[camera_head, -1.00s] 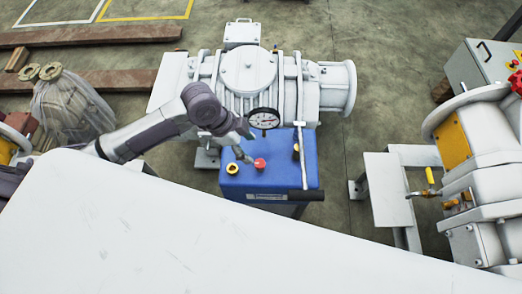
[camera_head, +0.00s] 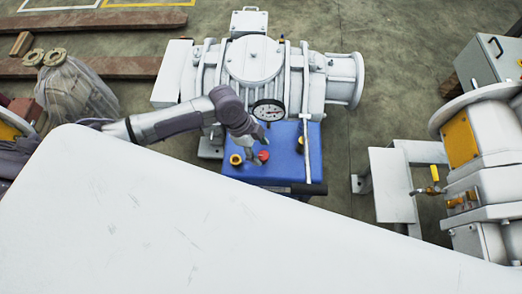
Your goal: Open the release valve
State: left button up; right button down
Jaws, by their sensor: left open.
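My left gripper (camera_head: 257,150) is open, with its fingers pointing down over the top of a blue box (camera_head: 286,166). Its tips are right beside a red knob (camera_head: 263,156) on that box; I cannot tell whether they touch it. A yellow-ringed round fitting (camera_head: 236,160) is to the left of the knob. A brass-coloured fitting (camera_head: 300,145) stands to the right, beside an upright white lever (camera_head: 306,150). A yellow-handled valve (camera_head: 434,174) sits on the white machine at the right. No label shows which one is the release valve. My right gripper is out of view.
A round pressure gauge (camera_head: 269,110) stands just behind the gripper, in front of a large white pump (camera_head: 255,62). A broad white surface (camera_head: 160,225) covers the foreground. Bare concrete floor (camera_head: 385,95) lies between the pump and the right machine (camera_head: 495,135).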

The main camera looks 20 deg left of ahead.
pick_arm(q)
jog(key=shift+x, duration=0.8)
jog(key=c, duration=1.2)
jog(key=shift+o, duration=0.2)
jog(key=shift+r+n+p, duration=0.2)
jog(key=shift+n+p, duration=0.3)
jog(key=shift+p, duration=0.35)
jog(key=n+t+p, duration=0.1)
jog(key=n+p, duration=0.2)
jog(key=p, duration=0.1)
jog(key=n+t+y+p, duration=0.1)
jog(key=n+p, duration=0.3)
jog(key=n+t+y+p, duration=0.1)
jog(key=n+p, duration=0.2)
jog(key=p, duration=0.1)
jog(key=shift+s+d+t, duration=0.3)
jog(key=shift+s, duration=0.1)
jog(key=n+y+p, duration=0.1)
jog(key=n+p, duration=0.1)
jog(key=n, duration=0.1)
jog(key=shift+d+n+t, duration=0.1)
jog(key=shift+n+t, duration=0.2)
jog(key=shift+n, duration=0.1)
jog(key=shift+f+n+y+p, duration=0.15)
jog(key=shift+n+y+p, duration=0.45)
jog(key=shift+n, duration=0.9)
